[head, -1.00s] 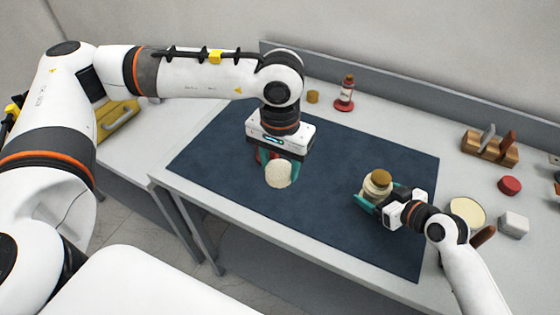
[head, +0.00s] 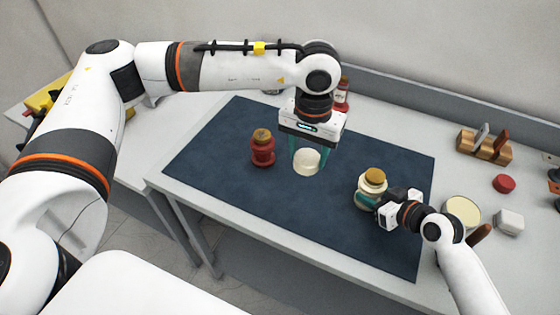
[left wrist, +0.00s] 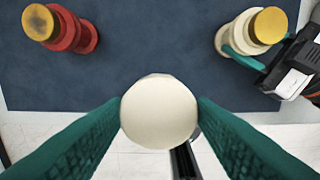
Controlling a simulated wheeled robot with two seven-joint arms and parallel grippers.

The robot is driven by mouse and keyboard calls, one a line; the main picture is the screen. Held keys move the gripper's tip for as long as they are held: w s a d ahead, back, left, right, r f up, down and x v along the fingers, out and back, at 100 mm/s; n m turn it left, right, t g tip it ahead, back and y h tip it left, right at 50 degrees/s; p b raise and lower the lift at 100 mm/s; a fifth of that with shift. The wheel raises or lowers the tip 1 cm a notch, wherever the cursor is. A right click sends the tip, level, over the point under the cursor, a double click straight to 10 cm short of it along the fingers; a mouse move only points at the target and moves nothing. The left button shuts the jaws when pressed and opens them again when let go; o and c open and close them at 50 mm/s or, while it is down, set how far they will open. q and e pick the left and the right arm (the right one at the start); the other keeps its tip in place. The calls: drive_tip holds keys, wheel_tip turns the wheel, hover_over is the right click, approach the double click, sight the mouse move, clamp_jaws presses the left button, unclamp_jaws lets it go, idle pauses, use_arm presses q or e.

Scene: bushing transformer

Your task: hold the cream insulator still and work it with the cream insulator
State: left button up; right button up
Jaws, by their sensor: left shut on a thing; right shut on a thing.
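My left gripper (head: 308,158) is shut on a round cream piece (head: 307,163), held above the blue mat. It also shows between the green fingers in the left wrist view (left wrist: 159,111). My right gripper (head: 372,197) is shut on a cream insulator (head: 368,191) with a tan top, which stands upright near the mat's right side. The insulator also shows at the top right of the left wrist view (left wrist: 245,32). The held cream piece is left of the insulator and apart from it. A red insulator (head: 263,150) with a tan top stands on the mat, left of my left gripper.
The blue mat (head: 215,150) has clear room around the red insulator. To the right are a wooden rack (head: 484,147), a red lid (head: 503,184), a cream-topped tin (head: 462,212) and a white block (head: 509,222). A red-and-white bottle (head: 342,97) stands behind my left arm.

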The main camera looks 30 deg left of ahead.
use_arm(q)
drive_tip(key=w+d, duration=0.5)
drive_tip(key=d, duration=0.1)
use_arm(e)
drive_tip(key=shift+w+d, duration=0.1)
drive_tip(key=shift+w, duration=0.05)
use_arm(q)
hover_over(377, 174)
drive_tip(key=shift+s+r, duration=0.1)
drive_tip(key=shift+r, duration=0.1)
drive_tip(key=shift+d+f, duration=0.1)
drive_tip(key=shift+f, duration=0.1)
drive_tip(key=shift+f, duration=3.15)
drive_tip(key=shift+f, duration=0.1)
drive_tip(key=o, duration=1)
drive_tip(key=shift+o, duration=0.2)
wheel_tip(377, 174, up, 12)
